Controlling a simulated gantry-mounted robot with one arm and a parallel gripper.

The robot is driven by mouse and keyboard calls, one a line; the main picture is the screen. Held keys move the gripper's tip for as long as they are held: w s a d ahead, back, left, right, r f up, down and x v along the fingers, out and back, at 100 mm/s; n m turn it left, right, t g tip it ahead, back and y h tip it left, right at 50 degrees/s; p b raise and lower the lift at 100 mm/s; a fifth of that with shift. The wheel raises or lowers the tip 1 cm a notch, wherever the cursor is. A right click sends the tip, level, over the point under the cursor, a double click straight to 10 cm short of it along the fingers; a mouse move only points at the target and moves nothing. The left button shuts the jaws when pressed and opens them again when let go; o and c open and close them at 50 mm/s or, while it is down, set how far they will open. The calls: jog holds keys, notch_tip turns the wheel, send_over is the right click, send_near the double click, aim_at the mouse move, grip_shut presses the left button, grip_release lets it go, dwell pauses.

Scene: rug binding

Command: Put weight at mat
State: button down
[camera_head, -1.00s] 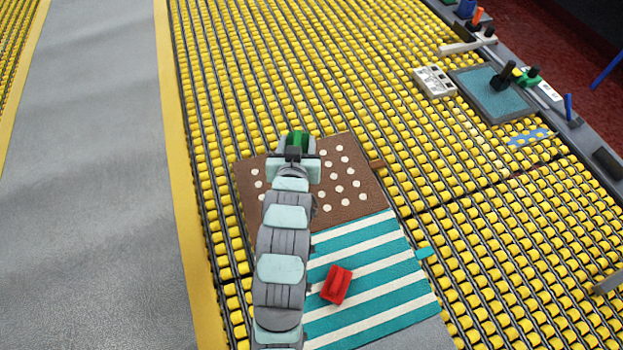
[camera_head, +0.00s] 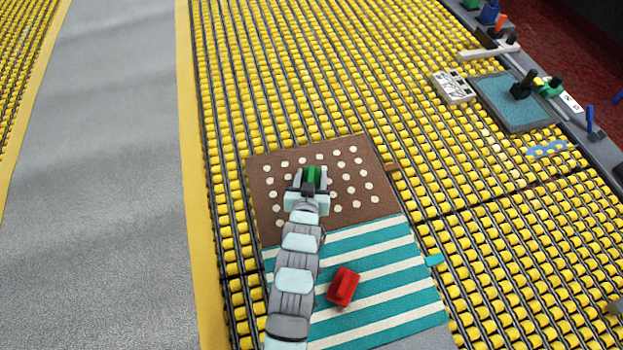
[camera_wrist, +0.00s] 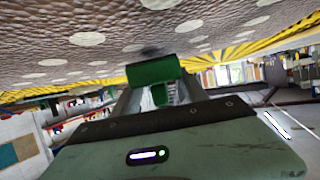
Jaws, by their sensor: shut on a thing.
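My gripper (camera_head: 313,181) is over the brown, white-dotted mat (camera_head: 350,208) in the head view. It is shut on a green weight (camera_head: 314,173), which also shows between the fingers in the wrist view (camera_wrist: 154,72). The dotted surface (camera_wrist: 40,50) fills the top of the wrist view, close to the weight. I cannot tell whether the weight touches it. A red weight (camera_head: 343,287) sits on the teal and cream striped mat (camera_head: 400,290), right of my arm. My arm hides part of both mats.
Yellow rollers (camera_head: 330,70) surround the mats. At the upper right are a blue-grey tray (camera_head: 515,110) with dark and green items by it, and a white block (camera_head: 452,87). A grey walkway (camera_head: 110,180) runs along the left.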

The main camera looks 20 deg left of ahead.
jog(key=shift+f, duration=0.4)
jog(key=c, duration=0.6)
grip_release()
jog(key=shift+f, duration=0.25)
jog(key=shift+r, duration=0.2)
jog(key=v, duration=1.2)
jog(key=shift+a+f+p, duration=0.1)
jog(key=shift+f+p, duration=0.05)
jog(key=shift+p, duration=0.25)
